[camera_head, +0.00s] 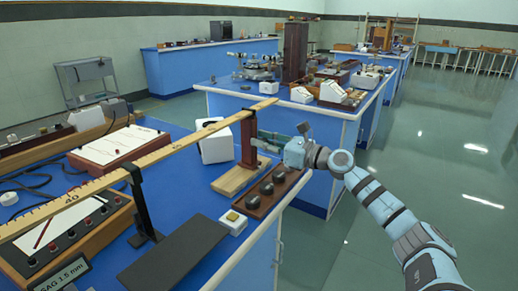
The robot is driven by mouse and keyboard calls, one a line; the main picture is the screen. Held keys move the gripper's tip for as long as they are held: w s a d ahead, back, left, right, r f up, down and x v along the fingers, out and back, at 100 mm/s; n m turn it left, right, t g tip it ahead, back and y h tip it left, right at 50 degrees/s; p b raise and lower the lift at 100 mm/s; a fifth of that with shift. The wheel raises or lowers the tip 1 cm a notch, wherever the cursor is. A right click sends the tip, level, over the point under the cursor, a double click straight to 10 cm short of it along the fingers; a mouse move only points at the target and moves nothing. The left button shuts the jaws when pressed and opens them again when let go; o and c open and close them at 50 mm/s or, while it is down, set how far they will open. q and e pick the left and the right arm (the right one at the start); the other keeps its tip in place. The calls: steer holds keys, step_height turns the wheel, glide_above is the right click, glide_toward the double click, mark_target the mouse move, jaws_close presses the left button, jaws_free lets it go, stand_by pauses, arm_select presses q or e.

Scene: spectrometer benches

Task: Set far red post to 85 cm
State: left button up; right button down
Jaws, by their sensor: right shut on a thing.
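A long yellow ruler (105,182) crosses the bench from the lower left to the centre. A dark red post (249,148) holds it near its far end, on a pale wooden foot (232,181). A black post (142,205) supports it nearer to me; a "40" shows on the ruler to the left of that post. My right gripper (260,143) comes in from the right and is shut on the red post, below the ruler. The fingertips are small and partly hidden at the post. The number at the red post is too small to read. My left gripper is not in view.
A display (62,274) reads "SAG 1.5 mm". A brown block with dark knobs (268,193) lies close to the red post's foot, at the bench's right edge. A white box (216,143) stands behind the ruler. The floor at right is clear.

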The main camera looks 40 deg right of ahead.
steer(key=c, duration=1.4)
jaws_free()
steer(key=shift+c, duration=0.2)
steer(key=shift+r, duration=0.4)
step_height(320, 180, up, 9)
steer(key=shift+r, duration=0.1)
